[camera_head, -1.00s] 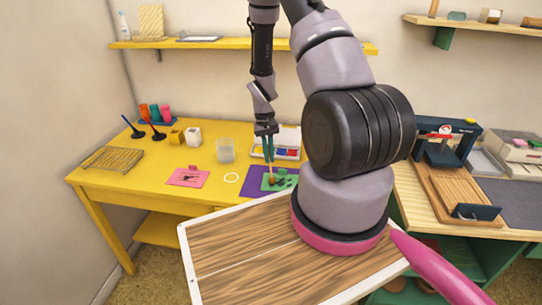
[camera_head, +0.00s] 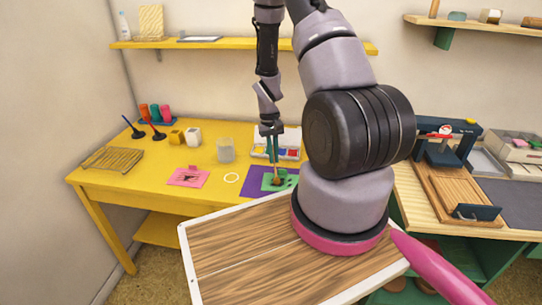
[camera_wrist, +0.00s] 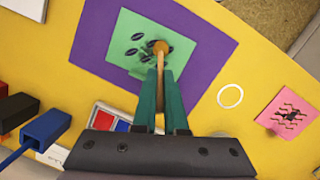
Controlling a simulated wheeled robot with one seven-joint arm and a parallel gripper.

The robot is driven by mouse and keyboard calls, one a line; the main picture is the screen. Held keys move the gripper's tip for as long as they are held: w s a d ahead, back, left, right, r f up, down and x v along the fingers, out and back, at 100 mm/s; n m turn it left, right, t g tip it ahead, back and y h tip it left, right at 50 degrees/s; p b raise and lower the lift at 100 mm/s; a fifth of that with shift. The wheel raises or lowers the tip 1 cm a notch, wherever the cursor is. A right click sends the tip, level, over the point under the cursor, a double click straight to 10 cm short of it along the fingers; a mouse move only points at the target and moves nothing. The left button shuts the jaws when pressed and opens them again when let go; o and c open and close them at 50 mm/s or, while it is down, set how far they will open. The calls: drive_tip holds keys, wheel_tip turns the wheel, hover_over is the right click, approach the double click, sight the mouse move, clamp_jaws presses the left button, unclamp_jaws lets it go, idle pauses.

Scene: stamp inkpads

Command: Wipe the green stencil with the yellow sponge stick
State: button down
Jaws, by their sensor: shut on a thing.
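The green stencil (camera_head: 288,180) lies on a purple sheet (camera_head: 252,184) on the yellow table, with dark leaf-shaped marks. It also shows in the wrist view (camera_wrist: 130,25) on the purple sheet (camera_wrist: 205,45). My gripper (camera_wrist: 160,80), with teal fingers, points down over the stencil; it also shows in the head view (camera_head: 274,158). It is shut on the sponge stick (camera_wrist: 160,62), whose round orange-brown tip (camera_wrist: 161,47) is over the stencil near its edge. The tip shows in the head view (camera_head: 277,181) too. I cannot tell whether the tip touches the stencil.
A white ring (camera_head: 231,177), a pink card (camera_head: 188,177) and a clear cup (camera_head: 225,150) are to the left. The table's front-left area is clear.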

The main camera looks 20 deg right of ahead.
drive_tip(key=shift+r, duration=0.1)
drive_tip(key=shift+s+v, duration=0.2)
drive_tip(key=shift+v, duration=0.9)
drive_tip(key=shift+s+v, duration=0.25)
drive_tip(key=shift+v, duration=0.8)
drive_tip(key=shift+s+v, duration=0.2)
drive_tip(key=shift+v, duration=0.9)
drive_tip(key=shift+s, duration=0.1)
drive_tip(key=shift+s+d+f, duration=0.15)
drive_tip(key=shift+d+f, duration=0.1)
drive_tip(key=shift+f, duration=0.65)
drive_tip(key=shift+s+d+f, duration=0.1)
drive_tip(key=shift+d+f, duration=0.15)
drive_tip(key=shift+f, duration=0.6)
drive_tip(key=shift+s+d+f, duration=0.15)
drive_tip(key=shift+d+f, duration=0.1)
drive_tip(key=shift+f, duration=0.65)
drive_tip(key=shift+s+d+f, duration=0.25)
drive_tip(key=shift+s+d, duration=0.05)
drive_tip(key=shift+d, duration=0.25)
drive_tip(key=shift+f, duration=0.4)
drive_tip(key=shift+a, duration=0.1)
